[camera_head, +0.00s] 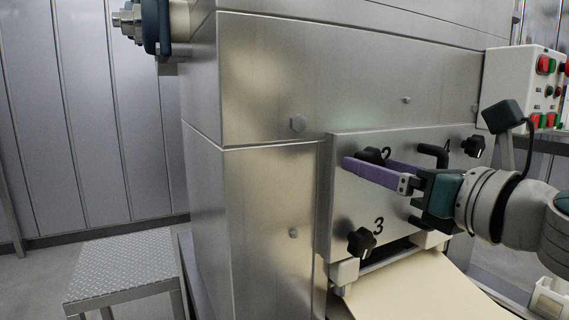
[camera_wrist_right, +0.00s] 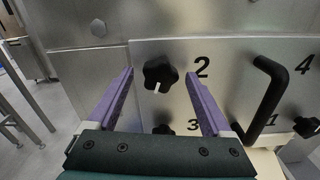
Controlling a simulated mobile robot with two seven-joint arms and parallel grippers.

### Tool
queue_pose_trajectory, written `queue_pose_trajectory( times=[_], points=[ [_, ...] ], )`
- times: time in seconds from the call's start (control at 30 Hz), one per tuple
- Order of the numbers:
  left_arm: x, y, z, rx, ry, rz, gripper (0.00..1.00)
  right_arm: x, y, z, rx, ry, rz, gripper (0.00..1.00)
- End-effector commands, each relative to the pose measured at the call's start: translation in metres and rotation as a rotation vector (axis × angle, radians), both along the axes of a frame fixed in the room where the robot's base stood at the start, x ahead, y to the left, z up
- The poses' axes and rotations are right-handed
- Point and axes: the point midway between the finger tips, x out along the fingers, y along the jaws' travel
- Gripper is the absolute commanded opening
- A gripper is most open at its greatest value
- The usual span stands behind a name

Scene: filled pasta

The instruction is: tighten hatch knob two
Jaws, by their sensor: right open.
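Hatch knob two (camera_wrist_right: 158,74) is a black lobed knob with a white mark, beside the printed 2 on the steel hatch plate (camera_head: 345,205). In the head view the knob (camera_head: 373,154) is partly hidden by my right gripper (camera_head: 360,163). That gripper has long purple fingers, spread open and empty. In the right wrist view the knob shows between the two fingertips (camera_wrist_right: 160,76), with a gap to each side. I cannot tell whether the tips reach around it in depth. My left gripper is not in view.
Knob three (camera_head: 361,242) sits below, and another black knob (camera_head: 474,146) is at the upper right. A black handle (camera_wrist_right: 266,92) stands out right of knob two. A cream sheet (camera_head: 420,290) comes out below the hatch. A control box (camera_head: 522,90) stands at the right.

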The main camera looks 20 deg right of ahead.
Motion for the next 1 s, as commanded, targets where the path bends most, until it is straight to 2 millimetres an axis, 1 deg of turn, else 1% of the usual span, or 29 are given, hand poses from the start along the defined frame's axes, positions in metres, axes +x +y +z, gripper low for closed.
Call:
queue_pose_trajectory(
  times=[0.03, 0.07, 0.7, 0.8, 1.0],
  points=[
    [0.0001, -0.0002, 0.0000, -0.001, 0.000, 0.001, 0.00, -0.0001, 0.0000, -0.0001, 0.000, 0.000, 0.000, 0.84],
    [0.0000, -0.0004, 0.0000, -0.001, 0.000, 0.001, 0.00, -0.0001, 0.0000, -0.0001, 0.000, 0.000, 0.000, 0.82],
    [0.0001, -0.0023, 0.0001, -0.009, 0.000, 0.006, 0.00, -0.0003, -0.0001, 0.0000, 0.000, 0.000, 0.000, 0.10],
    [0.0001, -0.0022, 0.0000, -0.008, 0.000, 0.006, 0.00, -0.0003, -0.0002, 0.0000, 0.000, 0.000, 0.000, 0.00],
    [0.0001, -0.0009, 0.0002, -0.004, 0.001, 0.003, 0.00, -0.0003, -0.0001, 0.0000, 0.013, 0.001, -0.001, 0.00]
  ],
)
